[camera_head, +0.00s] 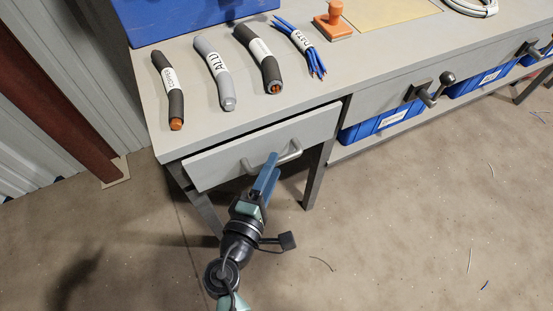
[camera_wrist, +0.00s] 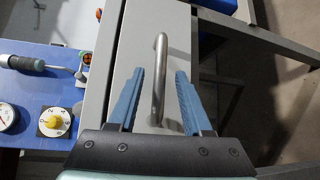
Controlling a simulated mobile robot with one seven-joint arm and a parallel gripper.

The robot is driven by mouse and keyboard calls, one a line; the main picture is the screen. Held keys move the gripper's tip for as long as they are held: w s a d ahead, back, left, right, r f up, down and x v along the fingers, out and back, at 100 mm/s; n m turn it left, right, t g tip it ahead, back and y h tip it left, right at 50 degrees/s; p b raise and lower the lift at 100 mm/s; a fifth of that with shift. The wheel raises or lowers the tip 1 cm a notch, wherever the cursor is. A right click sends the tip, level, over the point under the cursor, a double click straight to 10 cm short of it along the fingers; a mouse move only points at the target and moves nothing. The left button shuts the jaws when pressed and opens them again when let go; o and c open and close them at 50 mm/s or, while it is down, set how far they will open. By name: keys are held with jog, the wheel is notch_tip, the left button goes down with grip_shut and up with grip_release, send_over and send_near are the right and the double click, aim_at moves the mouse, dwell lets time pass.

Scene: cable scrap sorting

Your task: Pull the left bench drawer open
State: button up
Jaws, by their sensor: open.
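The left bench drawer has a plain grey front (camera_head: 225,163) under the bench top, with a dark gap along its upper edge. The front also shows in the wrist view (camera_wrist: 130,45). Its silver bar handle (camera_head: 292,154) shows between my fingers in the wrist view (camera_wrist: 162,50). My gripper (camera_head: 269,165) reaches the handle from the front, its two blue fingers open on either side of the bar. In the wrist view my gripper (camera_wrist: 160,74) shows space between each finger and the bar. Part of the handle is hidden behind my fingers in the head view.
Labelled cable pieces (camera_head: 213,72) and blue wires (camera_head: 302,45) lie on the bench top (camera_head: 215,125). A bench leg (camera_head: 317,178) stands right of the drawer. Blue bins (camera_head: 380,124) sit on the lower shelf. The floor (camera_head: 400,220) in front is mostly clear, with a few wire scraps.

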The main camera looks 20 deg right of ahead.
jog(key=shift+x, duration=1.5)
jog(key=shift+c, duration=0.2)
grip_shut()
